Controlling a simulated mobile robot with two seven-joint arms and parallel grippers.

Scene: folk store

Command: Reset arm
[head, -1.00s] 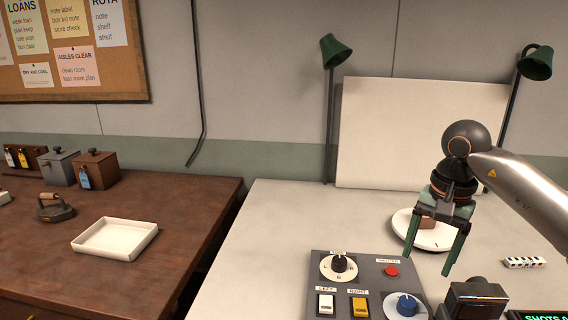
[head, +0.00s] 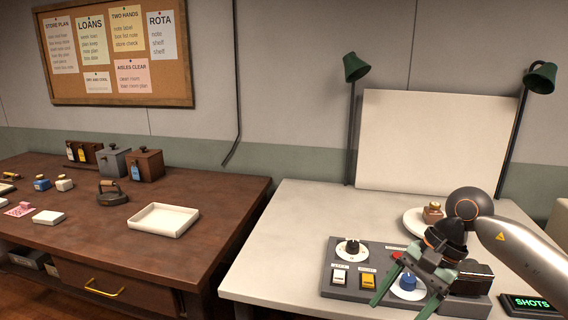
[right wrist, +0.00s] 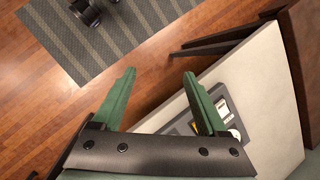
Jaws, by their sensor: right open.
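My right gripper (head: 411,288) is in front of the control panel in the head view, pointing down and left. Its green fingers are apart with nothing between them. In the right wrist view the open fingers (right wrist: 158,88) show above the floor and the white table's edge. Part of the panel also shows in the right wrist view (right wrist: 181,128), behind the right-hand finger. My left gripper is in neither view.
The white table (head: 290,225) carries a white round plate (head: 412,222) with a small brown item (head: 433,212), and a white backboard (head: 435,140) between two green lamps. The brown table (head: 85,220) to the left holds a white tray (head: 164,220), a flat iron (head: 112,193) and boxes.

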